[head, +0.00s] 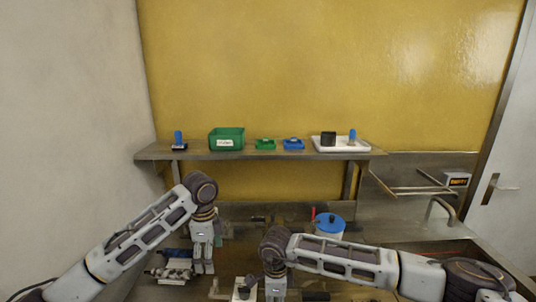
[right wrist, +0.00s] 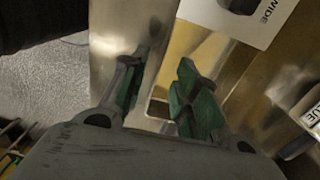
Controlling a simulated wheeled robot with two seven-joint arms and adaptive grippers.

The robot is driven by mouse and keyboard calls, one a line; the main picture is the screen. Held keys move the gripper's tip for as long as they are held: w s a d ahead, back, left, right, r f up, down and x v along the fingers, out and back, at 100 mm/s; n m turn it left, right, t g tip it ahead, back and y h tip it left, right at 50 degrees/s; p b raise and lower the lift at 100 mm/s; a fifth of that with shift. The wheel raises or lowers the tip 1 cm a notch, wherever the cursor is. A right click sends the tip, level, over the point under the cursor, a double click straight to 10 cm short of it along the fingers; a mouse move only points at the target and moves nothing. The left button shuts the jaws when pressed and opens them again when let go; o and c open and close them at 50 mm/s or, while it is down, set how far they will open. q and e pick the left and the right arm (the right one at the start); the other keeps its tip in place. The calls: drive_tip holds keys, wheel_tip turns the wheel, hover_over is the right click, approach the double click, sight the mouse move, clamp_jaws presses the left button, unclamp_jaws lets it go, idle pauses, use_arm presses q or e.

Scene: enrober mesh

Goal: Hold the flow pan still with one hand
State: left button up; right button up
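My right gripper (right wrist: 155,95) is open in the right wrist view, with green pads facing each other and a gap between them. Behind and beyond the fingers is shiny metalwork (right wrist: 108,55) with an opening that looks yellowish inside; I cannot tell whether this is the flow pan. In the head view my right gripper (head: 275,290) points down at the bottom edge, beside a small pale block (head: 243,289). My left gripper (head: 203,266) points down over the bench next to a metal fitting (head: 172,273); its fingers are too small to read. I cannot pick out the flow pan for certain.
A back shelf (head: 190,152) holds a green bin (head: 227,138), small green and blue trays, and a white tray (head: 341,149). A blue-lidded pot (head: 330,225) stands behind my right forearm. A printed card (right wrist: 235,15) is close beyond the right fingers.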

wheel_tip(320, 180, up, 7)
drive_tip(key=shift+r, duration=0.2)
idle(0.4)
drive_tip(key=shift+s+f, duration=0.1)
